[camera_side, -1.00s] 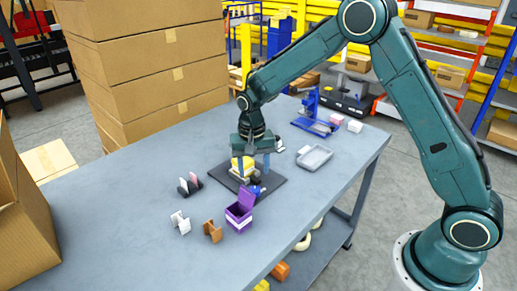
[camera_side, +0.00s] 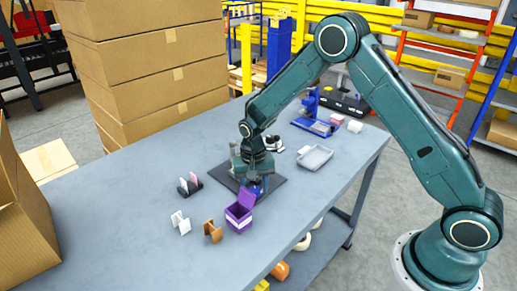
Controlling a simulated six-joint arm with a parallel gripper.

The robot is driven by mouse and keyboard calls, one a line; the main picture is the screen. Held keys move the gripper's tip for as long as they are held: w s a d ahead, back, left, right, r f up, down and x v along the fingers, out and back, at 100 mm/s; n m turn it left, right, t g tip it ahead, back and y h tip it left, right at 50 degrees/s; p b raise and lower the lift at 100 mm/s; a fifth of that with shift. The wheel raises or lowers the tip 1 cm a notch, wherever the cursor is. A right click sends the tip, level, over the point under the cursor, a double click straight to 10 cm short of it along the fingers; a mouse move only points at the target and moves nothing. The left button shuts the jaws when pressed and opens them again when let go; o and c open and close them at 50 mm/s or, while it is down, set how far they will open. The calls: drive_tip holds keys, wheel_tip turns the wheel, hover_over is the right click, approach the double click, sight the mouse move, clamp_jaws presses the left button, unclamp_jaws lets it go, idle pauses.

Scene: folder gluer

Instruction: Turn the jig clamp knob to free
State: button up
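The jig stands on a dark base plate (camera_side: 223,175) in the middle of the table, and my arm covers most of it. My gripper (camera_side: 259,187) is low over the front right part of the plate, pointing down. Small blue parts show at its lower end, close behind the purple box. I cannot tell which of them are fingers and which is the clamp knob. The knob's angle and any contact with it are hidden. The finger gap is too small and covered to read.
An open purple box (camera_side: 238,218) stands just in front of the plate. White (camera_side: 181,222) and brown (camera_side: 212,231) folded pieces and a small dark holder (camera_side: 190,186) are to the left. A grey tray (camera_side: 315,157) and blue stand (camera_side: 314,118) are to the right.

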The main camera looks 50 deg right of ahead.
sight(254, 189)
drive_tip(key=c, duration=0.7)
drive_tip(key=shift+n, duration=1.6)
drive_tip(key=o, duration=1)
drive_tip(key=shift+c, duration=0.2)
drive_tip(key=shift+r, duration=0.1)
wheel_tip(254, 189, up, 14)
drive_tip(key=shift+a, duration=0.2)
